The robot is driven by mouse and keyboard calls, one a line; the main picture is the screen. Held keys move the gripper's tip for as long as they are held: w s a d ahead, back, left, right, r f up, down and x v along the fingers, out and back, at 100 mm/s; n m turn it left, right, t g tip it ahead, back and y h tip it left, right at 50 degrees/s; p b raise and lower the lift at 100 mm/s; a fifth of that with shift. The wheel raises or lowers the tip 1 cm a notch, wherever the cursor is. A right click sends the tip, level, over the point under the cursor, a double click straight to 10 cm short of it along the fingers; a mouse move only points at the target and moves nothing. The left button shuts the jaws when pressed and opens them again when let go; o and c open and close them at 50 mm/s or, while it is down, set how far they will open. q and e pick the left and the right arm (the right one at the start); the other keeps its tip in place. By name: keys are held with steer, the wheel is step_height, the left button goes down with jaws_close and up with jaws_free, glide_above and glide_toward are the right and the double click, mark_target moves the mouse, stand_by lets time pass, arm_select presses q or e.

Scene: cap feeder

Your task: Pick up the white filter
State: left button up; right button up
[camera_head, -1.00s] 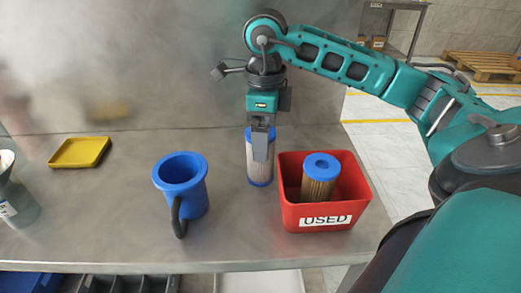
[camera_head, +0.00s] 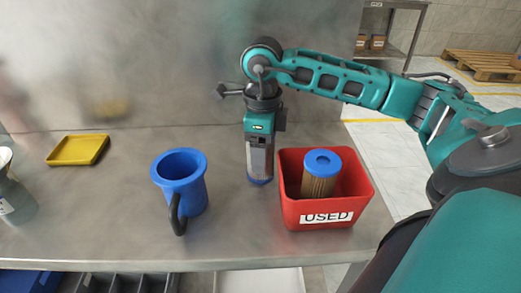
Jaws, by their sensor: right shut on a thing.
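The white filter (camera_head: 261,167) stands upright on the metal table, left of the red bin; its blue bottom cap shows and its top is hidden by my gripper. My right gripper (camera_head: 259,147) points straight down over the filter and is shut on its upper part. The filter's base appears to be at the table surface. My left gripper is not in view.
A red bin (camera_head: 290,212) labelled USED holds a brownish filter with a blue cap (camera_head: 322,163), close right of my gripper. A blue pitcher (camera_head: 190,199) stands to the left. A yellow tray (camera_head: 78,150) lies at the far left.

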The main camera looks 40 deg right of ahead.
steer(key=c, duration=0.5)
steer(key=shift+r, duration=0.15)
steer(key=shift+s+r, duration=0.1)
steer(key=shift+r, duration=0.1)
step_height(320, 180, up, 11)
steer(key=shift+a+f+p, duration=0.1)
steer(key=shift+a+p, duration=0.05)
steer(key=shift+p, duration=1.1)
steer(key=s+a+b, duration=0.2)
steer(key=s+a, duration=0.2)
steer(key=s, duration=0.1)
steer(key=s+a+b, duration=0.2)
steer(key=s+a, duration=0.2)
steer(key=s, duration=0.1)
steer(key=s+a+b, duration=0.2)
steer(key=s+a, duration=0.2)
steer(key=s, duration=0.1)
steer(key=shift+a, duration=0.3)
